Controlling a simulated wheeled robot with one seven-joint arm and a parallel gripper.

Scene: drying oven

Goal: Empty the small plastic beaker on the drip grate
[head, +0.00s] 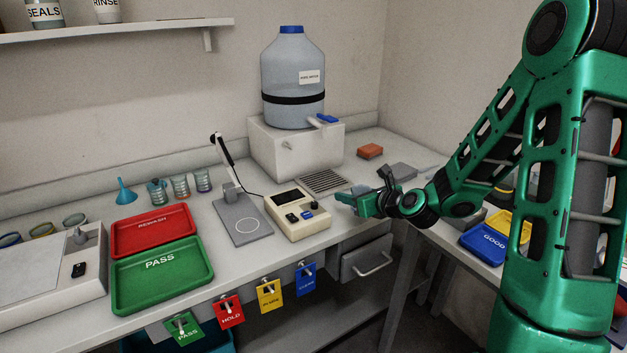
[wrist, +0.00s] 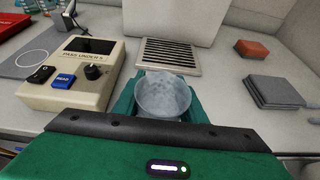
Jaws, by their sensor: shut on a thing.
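The drip grate (head: 324,181) lies on the bench in front of the water jug's stand, and it shows in the wrist view (wrist: 170,56) just beyond my gripper. My gripper (head: 352,196) is over the bench, right of the meter. In the wrist view my gripper (wrist: 163,100) is shut on the small plastic beaker (wrist: 163,97), a clear cup that appears upright, with pale, clear contents that look like liquid. The beaker is on the near side of the grate, not over it. In the head view the beaker is hard to make out behind my fingers.
A large water jug (head: 293,80) sits on a white stand (head: 290,150) behind the grate. Grey pads (wrist: 280,92) and an orange sponge (wrist: 251,49) lie to the right. Several beakers (head: 180,185) stand at the back left.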

